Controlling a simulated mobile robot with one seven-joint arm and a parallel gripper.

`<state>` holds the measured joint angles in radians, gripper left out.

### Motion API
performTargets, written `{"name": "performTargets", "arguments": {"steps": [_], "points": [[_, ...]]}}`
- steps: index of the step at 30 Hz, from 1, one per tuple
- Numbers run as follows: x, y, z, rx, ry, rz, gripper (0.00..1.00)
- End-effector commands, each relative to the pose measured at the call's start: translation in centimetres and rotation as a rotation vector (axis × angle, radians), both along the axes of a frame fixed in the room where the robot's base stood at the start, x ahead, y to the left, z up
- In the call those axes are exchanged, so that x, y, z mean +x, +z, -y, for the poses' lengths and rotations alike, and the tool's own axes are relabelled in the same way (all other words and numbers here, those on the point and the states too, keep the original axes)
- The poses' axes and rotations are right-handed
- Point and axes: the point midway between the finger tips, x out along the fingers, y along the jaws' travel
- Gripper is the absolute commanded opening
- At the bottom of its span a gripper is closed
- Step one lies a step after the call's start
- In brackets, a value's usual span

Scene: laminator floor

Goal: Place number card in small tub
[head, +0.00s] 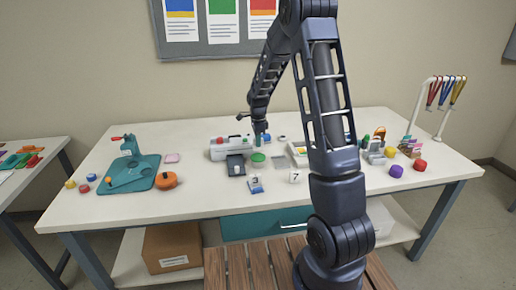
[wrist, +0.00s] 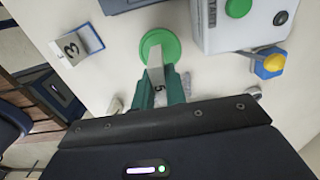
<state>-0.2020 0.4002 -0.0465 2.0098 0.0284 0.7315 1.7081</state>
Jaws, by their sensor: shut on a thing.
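My gripper (wrist: 166,92) is shut on a pale number card (wrist: 157,74), seen nearly edge-on between the teal fingers; its digit looks like a 5, but I cannot be sure. The card's far end overlaps the small round green tub (wrist: 146,40) in the wrist view. In the head view my gripper (head: 260,138) is above and just behind the green tub (head: 258,158). I cannot tell whether the card touches the tub. A card marked 3 (head: 255,184) stands in front of the tub, also at left in the wrist view (wrist: 76,46). A card marked 7 (head: 295,176) stands to its right.
A white machine (head: 217,150) and a dark box (head: 236,165) stand left of the tub. A blue piece with a yellow knob (wrist: 270,62) is near the machine. The table front is mostly clear.

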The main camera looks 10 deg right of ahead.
Motion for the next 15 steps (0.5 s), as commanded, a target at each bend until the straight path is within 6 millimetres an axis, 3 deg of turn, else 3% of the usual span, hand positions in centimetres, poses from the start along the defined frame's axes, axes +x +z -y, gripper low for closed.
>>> {"name": "performTargets", "arguments": {"steps": [7, 15], "points": [[-0.1, -3.3, 0.1, 0.0, -0.001, -0.003, 0.0], [0.0, -3.7, 0.0, 0.0, -0.001, 0.0, 0.0]]}}
